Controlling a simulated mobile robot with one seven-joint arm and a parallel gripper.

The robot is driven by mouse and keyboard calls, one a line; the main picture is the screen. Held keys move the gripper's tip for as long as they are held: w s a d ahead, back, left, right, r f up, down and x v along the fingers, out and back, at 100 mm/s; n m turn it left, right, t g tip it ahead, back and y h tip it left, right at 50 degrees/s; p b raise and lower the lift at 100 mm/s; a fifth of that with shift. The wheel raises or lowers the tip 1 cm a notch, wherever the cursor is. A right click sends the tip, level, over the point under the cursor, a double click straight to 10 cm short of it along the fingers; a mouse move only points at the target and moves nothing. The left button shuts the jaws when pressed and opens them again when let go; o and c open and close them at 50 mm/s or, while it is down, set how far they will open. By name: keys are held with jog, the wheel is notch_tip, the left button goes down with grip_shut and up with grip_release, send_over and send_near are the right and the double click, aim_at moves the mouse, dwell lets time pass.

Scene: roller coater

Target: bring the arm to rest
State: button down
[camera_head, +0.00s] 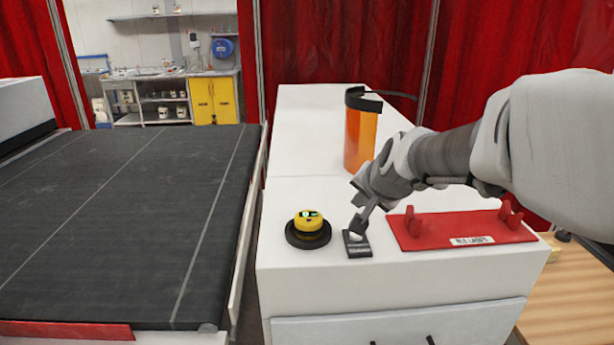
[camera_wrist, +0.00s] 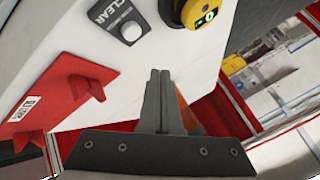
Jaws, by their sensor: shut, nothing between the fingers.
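My gripper (camera_head: 362,213) is shut and empty at the end of my arm, which reaches in from the right. In the head view its fingertips are just above or at a small dark plate with a pale button (camera_head: 357,243); I cannot tell whether they touch it. In the wrist view the shut fingers (camera_wrist: 160,75) stand apart in the picture from that button (camera_wrist: 131,31), whose plate reads "CLEAR".
A yellow round device (camera_head: 309,222) on a black base sits left of the button. A red holder (camera_head: 462,229) lies to the right. An orange cylinder (camera_head: 358,140) stands behind on the white cabinet (camera_head: 300,110). A dark conveyor (camera_head: 120,220) runs along the left.

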jog(key=s+f+n+g+h, duration=0.1)
jog(key=s+n, duration=0.6)
jog(key=s, duration=1.8)
jog(key=f+g, duration=0.1)
jog(key=g, duration=0.1)
jog(key=shift+s+n+g, duration=0.3)
jog(key=shift+s+n, duration=0.1)
jog(key=shift+d, duration=0.25)
